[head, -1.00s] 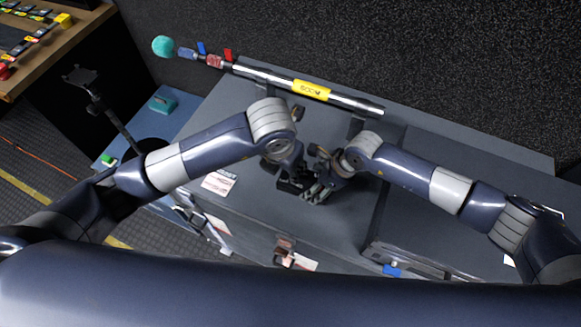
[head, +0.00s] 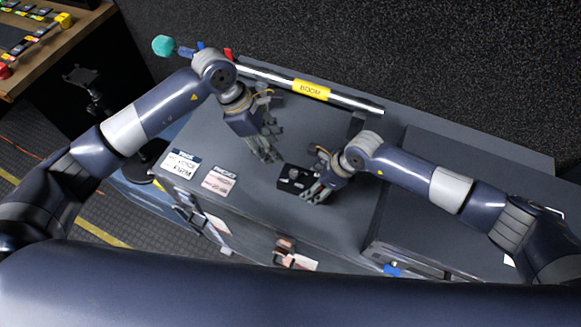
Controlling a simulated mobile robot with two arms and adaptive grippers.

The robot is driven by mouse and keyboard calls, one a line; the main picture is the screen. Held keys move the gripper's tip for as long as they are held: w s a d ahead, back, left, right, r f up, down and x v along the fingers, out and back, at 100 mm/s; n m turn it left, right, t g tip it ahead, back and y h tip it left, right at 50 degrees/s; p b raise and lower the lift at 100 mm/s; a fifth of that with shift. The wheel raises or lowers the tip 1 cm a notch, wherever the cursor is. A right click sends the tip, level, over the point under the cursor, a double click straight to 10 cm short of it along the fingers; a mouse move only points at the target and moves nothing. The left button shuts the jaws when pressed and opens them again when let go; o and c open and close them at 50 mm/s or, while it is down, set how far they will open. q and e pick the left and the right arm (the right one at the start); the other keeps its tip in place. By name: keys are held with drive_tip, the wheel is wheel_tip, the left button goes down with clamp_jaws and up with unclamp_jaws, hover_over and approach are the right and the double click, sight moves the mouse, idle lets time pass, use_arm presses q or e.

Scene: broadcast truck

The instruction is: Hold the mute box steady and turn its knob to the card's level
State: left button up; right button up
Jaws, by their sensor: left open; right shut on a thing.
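The mute box (head: 292,175) is a small black box on the grey case top. A lighter round part shows on it, but the knob's setting is too small to read. My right gripper (head: 313,193) is shut on the mute box at its right side. My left gripper (head: 268,154) is open and empty, up and to the left of the box and apart from it. Two cards lie left of the box: a white one with a dark header and handwriting (head: 182,164), and a pinkish one (head: 219,181). I cannot read a level on either.
A boom pole (head: 265,76) with a yellow label (head: 311,90) lies along the back edge of the case (head: 330,230). A teal foam tip (head: 163,45) is at its left end. A control desk (head: 35,55) stands at the upper left.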

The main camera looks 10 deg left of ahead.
sight(293, 172)
use_arm(q)
drive_tip(key=x, duration=1.2)
clamp_jaws()
